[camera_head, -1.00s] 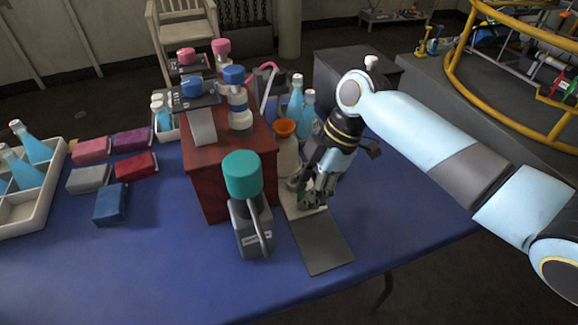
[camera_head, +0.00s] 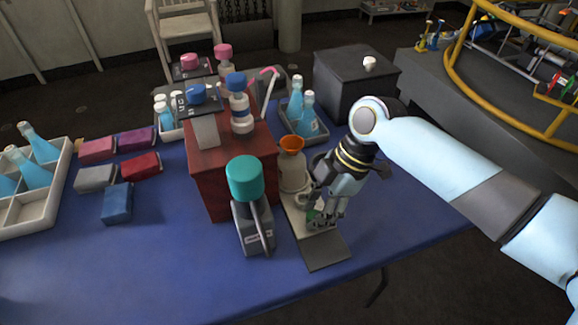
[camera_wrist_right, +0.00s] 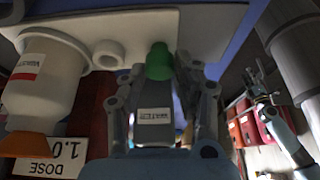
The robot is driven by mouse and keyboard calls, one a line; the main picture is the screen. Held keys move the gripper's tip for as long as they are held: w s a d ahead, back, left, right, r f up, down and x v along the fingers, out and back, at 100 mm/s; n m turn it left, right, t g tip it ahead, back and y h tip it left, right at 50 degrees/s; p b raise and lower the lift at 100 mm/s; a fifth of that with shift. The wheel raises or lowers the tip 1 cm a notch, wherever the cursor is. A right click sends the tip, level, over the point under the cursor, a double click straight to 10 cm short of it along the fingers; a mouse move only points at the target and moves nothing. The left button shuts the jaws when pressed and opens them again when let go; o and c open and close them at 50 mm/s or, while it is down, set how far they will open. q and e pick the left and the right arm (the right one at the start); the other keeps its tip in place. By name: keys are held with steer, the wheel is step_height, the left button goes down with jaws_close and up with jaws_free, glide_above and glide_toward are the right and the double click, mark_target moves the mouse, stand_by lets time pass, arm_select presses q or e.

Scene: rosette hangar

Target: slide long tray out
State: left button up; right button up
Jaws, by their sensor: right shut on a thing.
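My right gripper (camera_head: 322,217) is low over the tray, shut on a green knob (camera_wrist_right: 159,62) at the tray. Its fingers partly hide the knob in the head view.
A teal-capped grey container (camera_head: 250,215) stands close left of the tray. The red cabinet (camera_head: 210,175) is behind it. Blue bottles in a dark tray (camera_head: 312,128) stand at the back. Bare table lies right of the dark plate.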

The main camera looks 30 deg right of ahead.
steer(key=shift+s+a+p, duration=0.25)
steer(key=shift+s+p, duration=0.3)
steer(key=shift+s, duration=0.5)
steer(key=shift+s+a+p, duration=0.25)
steer(key=shift+s+p, duration=0.25)
steer(key=shift+s, duration=0.55)
steer(key=shift+s+a+p, duration=0.25)
steer(key=shift+s+p, duration=0.3)
steer(key=shift+s, duration=0.5)
steer(key=o, duration=0.8)
steer(key=shift+w, duration=0.15)
steer(key=shift+o, duration=0.2)
step_height(320, 180, up, 7)
steer(key=p, duration=0.7)
